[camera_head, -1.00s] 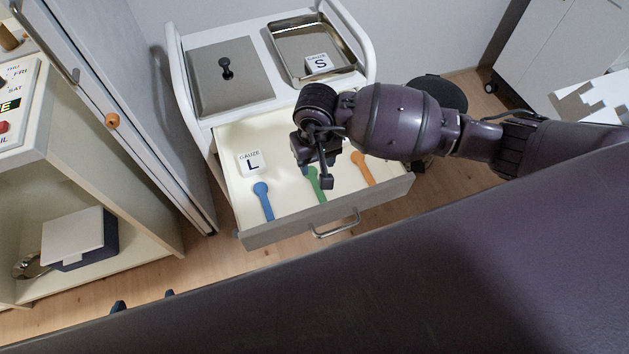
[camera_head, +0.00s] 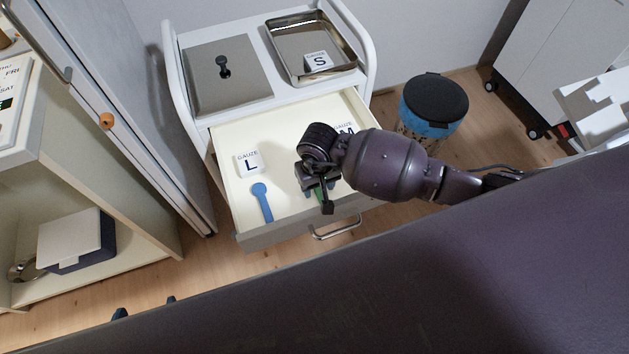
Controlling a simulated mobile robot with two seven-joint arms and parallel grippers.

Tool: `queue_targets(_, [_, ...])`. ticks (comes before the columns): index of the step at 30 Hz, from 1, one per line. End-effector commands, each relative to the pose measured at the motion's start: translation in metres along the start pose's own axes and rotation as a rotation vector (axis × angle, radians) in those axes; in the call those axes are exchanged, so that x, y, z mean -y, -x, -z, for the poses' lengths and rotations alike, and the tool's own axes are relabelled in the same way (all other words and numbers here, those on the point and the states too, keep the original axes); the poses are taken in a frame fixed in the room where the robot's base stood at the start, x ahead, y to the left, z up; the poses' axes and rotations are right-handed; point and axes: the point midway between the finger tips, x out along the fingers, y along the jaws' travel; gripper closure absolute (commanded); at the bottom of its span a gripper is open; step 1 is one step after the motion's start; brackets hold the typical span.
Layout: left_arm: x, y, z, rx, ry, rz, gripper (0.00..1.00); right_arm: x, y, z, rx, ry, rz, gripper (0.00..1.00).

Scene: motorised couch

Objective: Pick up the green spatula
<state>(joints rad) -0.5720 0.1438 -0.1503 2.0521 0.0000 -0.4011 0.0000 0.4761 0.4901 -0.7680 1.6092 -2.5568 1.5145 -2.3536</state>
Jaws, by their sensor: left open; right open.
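The green spatula (camera_head: 319,193) lies in the open drawer, mostly hidden under my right gripper (camera_head: 319,198); only a small green part shows. My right gripper points down over it with its jaws apart. I cannot tell whether the fingers touch the spatula or stand on both sides of it. Two dark tips stand apart at the lower left edge of the dark surface; they look like my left gripper (camera_head: 146,306), open, empty and far from the drawer.
In the drawer (camera_head: 285,228) lie a blue spatula (camera_head: 262,201), a gauze L box (camera_head: 249,163) and a gauze M box (camera_head: 345,129). A metal tray (camera_head: 287,61) with a gauze S box (camera_head: 317,62) stands on the cart top. A black-lidded bin (camera_head: 434,97) stands right.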

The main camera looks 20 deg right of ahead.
Motion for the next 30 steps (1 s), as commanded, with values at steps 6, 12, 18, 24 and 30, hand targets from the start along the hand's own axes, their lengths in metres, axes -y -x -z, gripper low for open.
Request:
queue_targets(6, [0.000, -0.001, 0.006, -0.012, -0.001, -0.001, 0.05, 0.000, -0.001, 0.000, -0.002, 0.000, 0.000, 0.49])
queue_targets(12, [0.000, -0.001, 0.007, -0.015, -0.002, -0.001, 0.05, 0.000, -0.001, 0.000, -0.001, 0.000, 0.000, 0.73])
queue_targets(18, [0.001, -0.001, 0.006, -0.014, -0.005, -0.001, 0.05, 0.000, -0.001, 0.000, -0.001, 0.000, 0.000, 1.00])
queue_targets(24, [0.001, 0.000, 0.002, -0.005, -0.006, -0.001, 0.05, 0.000, -0.001, 0.000, -0.002, 0.000, 0.000, 1.00])
queue_targets(30, [0.002, 0.003, 0.002, -0.002, -0.005, 0.001, 0.05, -0.001, 0.014, 0.002, -0.007, 0.002, -0.001, 1.00])
